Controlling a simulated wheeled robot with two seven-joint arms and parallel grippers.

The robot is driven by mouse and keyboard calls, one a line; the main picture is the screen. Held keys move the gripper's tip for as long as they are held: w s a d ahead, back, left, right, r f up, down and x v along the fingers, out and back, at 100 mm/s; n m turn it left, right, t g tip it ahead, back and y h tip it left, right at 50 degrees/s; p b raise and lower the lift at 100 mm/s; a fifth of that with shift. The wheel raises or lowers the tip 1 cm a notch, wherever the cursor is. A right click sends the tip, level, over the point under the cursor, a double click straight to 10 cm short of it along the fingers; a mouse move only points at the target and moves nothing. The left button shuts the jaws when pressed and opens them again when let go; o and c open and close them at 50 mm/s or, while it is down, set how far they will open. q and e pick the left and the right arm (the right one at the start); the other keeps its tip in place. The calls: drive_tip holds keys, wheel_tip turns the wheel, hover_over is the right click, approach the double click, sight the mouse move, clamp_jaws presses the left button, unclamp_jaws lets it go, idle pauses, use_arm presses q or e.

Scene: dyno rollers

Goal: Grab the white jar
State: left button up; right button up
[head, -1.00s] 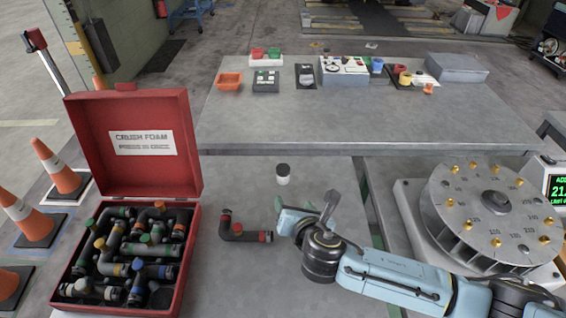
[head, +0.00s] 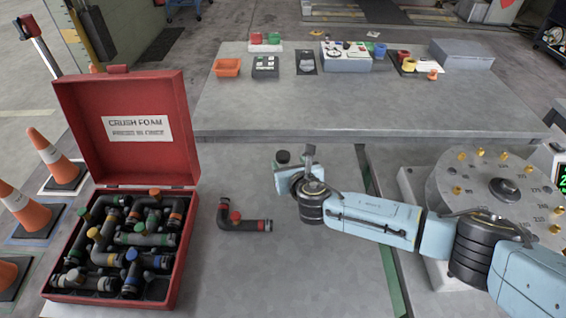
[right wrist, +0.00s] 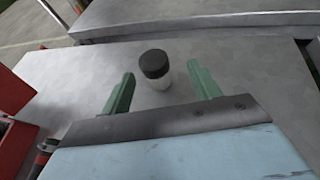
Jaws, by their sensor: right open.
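The white jar (right wrist: 159,80) with a black lid stands upright on the grey bench (head: 300,250). In the right wrist view it is ahead of my right gripper (right wrist: 161,88), between the lines of its two green fingers, which are open and apart from it. In the head view the jar's dark lid (head: 283,157) shows just behind my right gripper (head: 286,170), which hides most of the jar's body. My left gripper is not in view.
A black pipe elbow (head: 243,223) lies left of my right gripper. An open red case (head: 130,185) of pipe pieces stands at the left. A raised table (head: 340,110) is behind the jar. A round drum with brass pegs (head: 490,190) is at the right.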

sight(285, 161)
drive_tip(key=b+x, duration=0.1)
drive_tip(key=x, duration=0.1)
drive_tip(key=b+x, duration=0.1)
drive_tip(key=x, duration=0.1)
drive_tip(key=shift+s+a+f, duration=0.1)
drive_tip(key=shift+a+f, duration=0.1)
drive_tip(key=shift+a, duration=0.2)
drive_tip(key=shift+w, duration=0.4)
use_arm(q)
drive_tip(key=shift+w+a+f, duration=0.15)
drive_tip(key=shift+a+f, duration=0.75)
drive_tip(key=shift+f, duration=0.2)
use_arm(e)
drive_tip(key=c, duration=1.1)
